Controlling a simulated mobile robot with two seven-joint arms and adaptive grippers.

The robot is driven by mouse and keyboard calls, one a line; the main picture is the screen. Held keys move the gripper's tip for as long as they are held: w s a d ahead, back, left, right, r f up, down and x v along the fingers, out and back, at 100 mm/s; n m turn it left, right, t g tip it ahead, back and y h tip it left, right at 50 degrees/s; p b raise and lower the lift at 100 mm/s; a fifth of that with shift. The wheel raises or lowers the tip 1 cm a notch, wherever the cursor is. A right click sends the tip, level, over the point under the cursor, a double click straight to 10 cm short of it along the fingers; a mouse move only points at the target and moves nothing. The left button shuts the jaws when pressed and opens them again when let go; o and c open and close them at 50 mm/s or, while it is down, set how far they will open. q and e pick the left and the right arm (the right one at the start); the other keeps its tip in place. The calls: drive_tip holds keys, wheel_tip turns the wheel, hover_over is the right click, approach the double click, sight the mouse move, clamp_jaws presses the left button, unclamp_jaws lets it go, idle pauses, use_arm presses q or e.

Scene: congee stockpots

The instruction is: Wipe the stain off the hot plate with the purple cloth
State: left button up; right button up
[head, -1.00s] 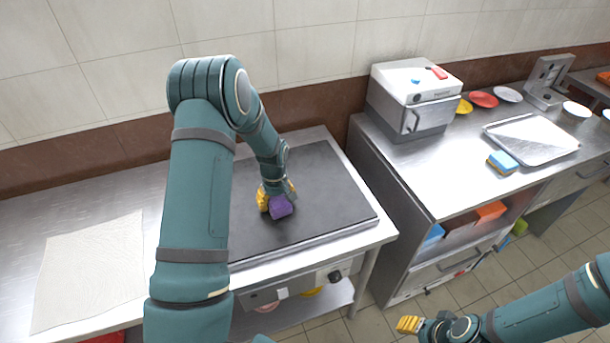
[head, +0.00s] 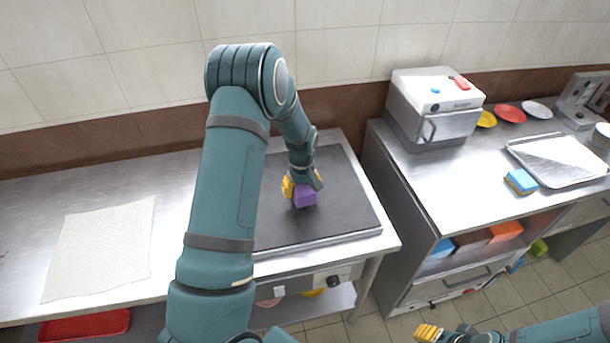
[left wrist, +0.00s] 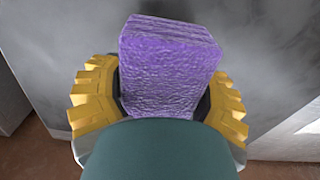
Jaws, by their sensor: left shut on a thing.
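The purple cloth (head: 305,197), a folded block, is held in my left gripper (head: 302,187) over the middle of the dark hot plate (head: 340,218). In the left wrist view the cloth (left wrist: 170,65) sits between the yellow fingers of the left gripper (left wrist: 160,95), which are shut on it. I cannot tell whether the cloth touches the plate. Pale, smoky patches show on the plate (left wrist: 60,45) in the wrist view; no distinct stain can be made out, and my arm hides part of the plate. My right gripper (head: 429,333) is at the bottom edge, its opening unclear.
A beige cloth (head: 100,248) lies on the steel counter at left. A white and steel box appliance (head: 433,105) stands on the right counter, beyond a gap. A metal tray (head: 558,160), a blue sponge (head: 521,181) and several plates are farther right. A wall runs behind.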

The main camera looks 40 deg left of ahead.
use_arm(q)
drive_tip(key=r, duration=0.1)
drive_tip(key=r+p, duration=0.1)
drive_tip(key=shift+w+d+r, duration=0.1)
drive_tip(key=shift+w+r, duration=0.1)
drive_tip(key=shift+r, duration=0.1)
drive_tip(key=shift+r+p, duration=0.75)
drive_tip(key=shift+r, duration=0.3)
use_arm(e)
drive_tip(key=shift+w+d+r, duration=0.15)
drive_tip(key=shift+d+r, duration=0.2)
drive_tip(key=shift+r, duration=0.45)
drive_tip(key=shift+w+d+r, duration=0.1)
drive_tip(key=shift+d+r, duration=0.2)
drive_tip(key=shift+r, duration=0.45)
use_arm(q)
drive_tip(key=shift+s, duration=0.1)
